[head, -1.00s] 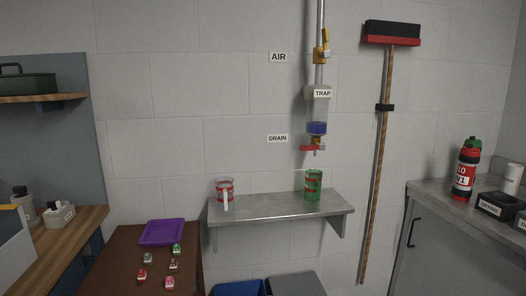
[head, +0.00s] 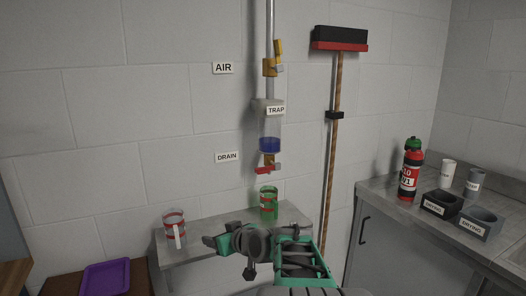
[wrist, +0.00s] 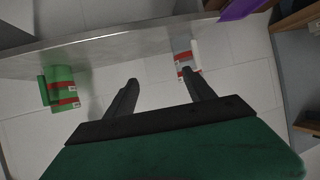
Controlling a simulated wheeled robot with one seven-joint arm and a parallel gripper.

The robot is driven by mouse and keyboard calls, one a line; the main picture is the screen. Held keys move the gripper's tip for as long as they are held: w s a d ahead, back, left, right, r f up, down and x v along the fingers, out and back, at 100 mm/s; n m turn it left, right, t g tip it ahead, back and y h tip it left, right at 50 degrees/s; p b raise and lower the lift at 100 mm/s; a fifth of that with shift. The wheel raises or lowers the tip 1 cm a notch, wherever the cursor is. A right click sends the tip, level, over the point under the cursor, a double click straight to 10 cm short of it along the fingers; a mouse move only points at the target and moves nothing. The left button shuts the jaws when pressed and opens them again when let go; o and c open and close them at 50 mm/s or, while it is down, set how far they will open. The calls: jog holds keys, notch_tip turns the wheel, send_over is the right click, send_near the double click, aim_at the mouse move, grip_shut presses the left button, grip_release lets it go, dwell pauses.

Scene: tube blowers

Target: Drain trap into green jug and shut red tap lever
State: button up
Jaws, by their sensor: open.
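The clear trap (head: 271,125) hangs on a vertical pipe, with blue-purple liquid (head: 270,145) at its bottom. Below it is a brass drain tap (head: 269,158) whose red lever (head: 263,170) points sideways to the left. No stream is visible below the tap. The green jug (head: 268,207) with red bands stands upright on the metal shelf, below the tap; it is at the left in the wrist view (wrist: 62,90). My gripper is low in front of the shelf in the head view; its open, empty fingers (wrist: 160,78) show in the wrist view, apart from both vessels.
A clear red-banded mug (head: 174,230) stands on the shelf (head: 215,225), left of the green jug. A yellow air valve (head: 270,67) is higher on the pipe. A broom (head: 337,130) hangs to the right. A counter at right holds a red bottle (head: 411,170) and dark boxes.

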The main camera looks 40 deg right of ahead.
jog(key=s+d+r+m+t+h+p, duration=0.1)
jog(key=d+r+t+h+p, duration=0.1)
jog(key=d+r, duration=0.7)
jog(key=m+t+h, duration=0.2)
jog(key=h, duration=0.1)
send_near(262, 168)
jog(key=p+x, duration=0.2)
jog(key=x, duration=0.4)
jog(key=shift+a+p, duration=0.1)
jog(key=shift+p, duration=0.25)
jog(key=shift+w+f, duration=0.1)
jog(key=shift+w, duration=0.1)
jog(key=shift+c, duration=0.3)
grip_shut()
